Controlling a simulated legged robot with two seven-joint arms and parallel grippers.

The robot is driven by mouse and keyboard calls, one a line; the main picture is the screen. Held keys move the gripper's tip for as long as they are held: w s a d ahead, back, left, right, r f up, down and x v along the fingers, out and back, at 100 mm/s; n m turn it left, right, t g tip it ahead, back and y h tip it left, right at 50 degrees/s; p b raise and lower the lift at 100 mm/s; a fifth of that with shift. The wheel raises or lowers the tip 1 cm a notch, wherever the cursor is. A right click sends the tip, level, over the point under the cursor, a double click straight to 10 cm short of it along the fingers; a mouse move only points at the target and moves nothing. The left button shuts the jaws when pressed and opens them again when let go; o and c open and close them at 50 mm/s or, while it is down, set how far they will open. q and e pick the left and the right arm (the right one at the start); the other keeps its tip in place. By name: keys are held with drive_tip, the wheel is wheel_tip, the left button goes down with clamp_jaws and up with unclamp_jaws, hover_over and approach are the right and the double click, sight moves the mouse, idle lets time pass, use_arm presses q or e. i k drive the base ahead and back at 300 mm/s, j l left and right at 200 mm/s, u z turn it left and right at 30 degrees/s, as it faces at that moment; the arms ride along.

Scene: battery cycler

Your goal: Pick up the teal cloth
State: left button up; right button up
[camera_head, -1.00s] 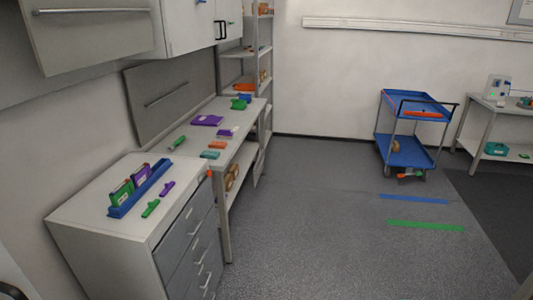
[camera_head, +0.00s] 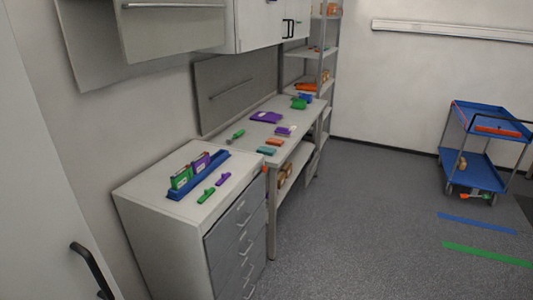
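A small flat teal item (camera_head: 267,150) lies near the front edge of the workbench (camera_head: 247,152), beside an orange item (camera_head: 274,142). It may be the teal cloth, but it is too small to tell. Neither of my grippers is in view.
A drawer cabinet (camera_head: 135,185) stands in front of the bench, with a blue rack (camera_head: 190,191) and green and purple pieces on top. A white panel with a black handle (camera_head: 90,265) fills the left edge. A blue cart (camera_head: 470,170) stands at right.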

sight(264, 150)
drive_tip(key=i+u, duration=0.1)
drive_tip(key=u, duration=0.8)
drive_tip(key=i+l+u, duration=0.2)
drive_tip(key=l+u, duration=0.15)
drive_tip(key=l, duration=0.15)
drive_tip(key=i+l+u, duration=0.3)
drive_tip(key=l, duration=0.25)
drive_tip(key=l+u, duration=0.35)
drive_tip(key=l, duration=0.2)
drive_tip(key=l+u, duration=0.35)
drive_tip(key=l, duration=0.25)
